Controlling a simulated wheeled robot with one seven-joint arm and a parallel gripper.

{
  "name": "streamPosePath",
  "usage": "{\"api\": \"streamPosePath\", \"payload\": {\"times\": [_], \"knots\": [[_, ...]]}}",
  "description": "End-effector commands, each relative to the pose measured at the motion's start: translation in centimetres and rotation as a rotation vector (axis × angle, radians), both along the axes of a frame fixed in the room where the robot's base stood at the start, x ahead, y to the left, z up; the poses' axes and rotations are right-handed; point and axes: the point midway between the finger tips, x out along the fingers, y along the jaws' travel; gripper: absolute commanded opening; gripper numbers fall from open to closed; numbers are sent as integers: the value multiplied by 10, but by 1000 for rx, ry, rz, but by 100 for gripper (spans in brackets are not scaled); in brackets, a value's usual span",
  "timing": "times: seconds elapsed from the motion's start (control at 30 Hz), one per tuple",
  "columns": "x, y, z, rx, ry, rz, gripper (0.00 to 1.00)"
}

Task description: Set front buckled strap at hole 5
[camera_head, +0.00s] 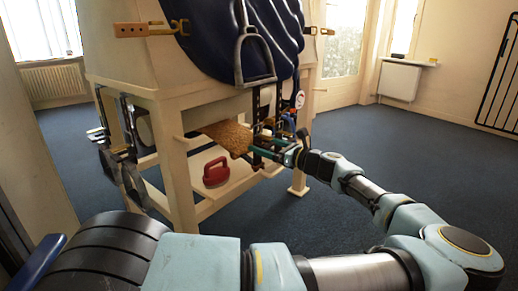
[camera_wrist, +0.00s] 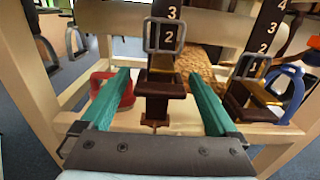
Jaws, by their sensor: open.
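In the wrist view a dark numbered strap (camera_wrist: 166,12) hangs between the fingers of my gripper (camera_wrist: 160,76). The figures 3 and 2 show on it, and a square metal buckle (camera_wrist: 150,36) sits around the 2. A brown leather piece (camera_wrist: 155,104) hangs below the buckle. My green fingers are open on either side, with gaps to the strap. A second numbered strap (camera_wrist: 268,32) with its own buckle (camera_wrist: 252,68) hangs to the right, figures 4 to 1 visible. I cannot tell which strap is the front one. In the head view my gripper (camera_head: 262,147) is below the saddle (camera_head: 215,35).
The wooden stand (camera_head: 177,175) surrounds the work area, with posts and rails close by. A stirrup (camera_head: 252,50) hangs above. A blue ring (camera_wrist: 288,96) is beside the right strap. A red handled object (camera_head: 216,172) and a brown rough block (camera_head: 228,137) are on the stand.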

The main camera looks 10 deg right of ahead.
Motion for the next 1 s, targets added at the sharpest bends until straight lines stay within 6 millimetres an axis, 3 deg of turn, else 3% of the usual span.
{"api": "streamPosePath", "payload": {"times": [0.2,0.53,1.0], "knots": [[16,14,-1,-1,-1,-1,95],[19,16,0,0,0,-1,95],[19,16,0,0,0,-1,43]]}}
